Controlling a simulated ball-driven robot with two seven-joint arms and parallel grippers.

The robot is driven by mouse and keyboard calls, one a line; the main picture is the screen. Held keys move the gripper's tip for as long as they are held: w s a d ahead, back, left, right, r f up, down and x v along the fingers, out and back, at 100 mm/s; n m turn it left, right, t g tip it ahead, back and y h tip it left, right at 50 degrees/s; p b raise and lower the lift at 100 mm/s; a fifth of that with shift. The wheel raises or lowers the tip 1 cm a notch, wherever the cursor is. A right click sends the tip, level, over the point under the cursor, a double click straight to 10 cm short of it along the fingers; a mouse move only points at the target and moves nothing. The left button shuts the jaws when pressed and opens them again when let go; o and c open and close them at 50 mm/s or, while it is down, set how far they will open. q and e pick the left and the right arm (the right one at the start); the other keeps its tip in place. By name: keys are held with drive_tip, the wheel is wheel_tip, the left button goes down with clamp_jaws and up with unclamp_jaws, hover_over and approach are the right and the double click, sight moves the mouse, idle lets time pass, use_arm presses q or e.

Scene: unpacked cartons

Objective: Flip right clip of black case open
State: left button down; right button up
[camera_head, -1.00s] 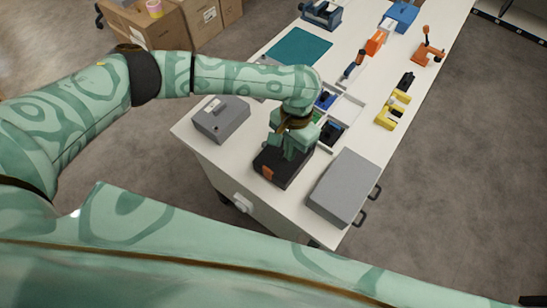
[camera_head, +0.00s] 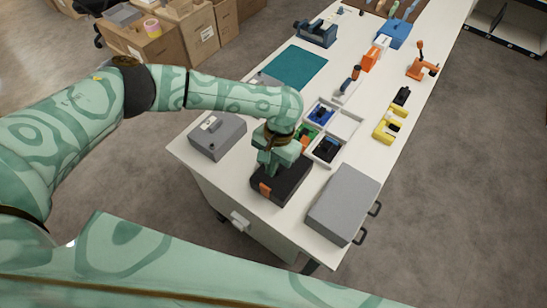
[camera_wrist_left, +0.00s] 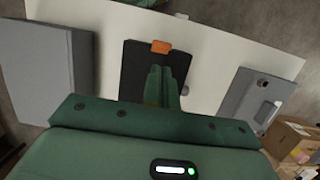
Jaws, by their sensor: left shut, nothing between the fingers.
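The black case (camera_head: 290,184) lies near the front end of the white table. One orange clip (camera_head: 264,189) shows on its near-left edge. In the left wrist view, the clip (camera_wrist_left: 161,47) is on the top edge of the case (camera_wrist_left: 137,75). I see no second clip. My left gripper (camera_head: 266,172) is over the left part of the case, its fingers shut and empty. In the wrist view its fingertips (camera_wrist_left: 162,69) show just below the clip, apart from it in the picture. I cannot tell whether they touch the case. My right gripper is out of view.
A grey case (camera_head: 343,204) with handles stands to the right, and a smaller grey box (camera_head: 218,136) to the left. A divided white tray (camera_head: 347,124) with small parts is behind the gripper. Bare white tabletop surrounds the black case at the front.

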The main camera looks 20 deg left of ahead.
sight(270, 184)
use_arm(q)
drive_tip(key=b+x, duration=0.1)
drive_tip(key=x, duration=0.3)
drive_tip(key=shift+f, duration=0.15)
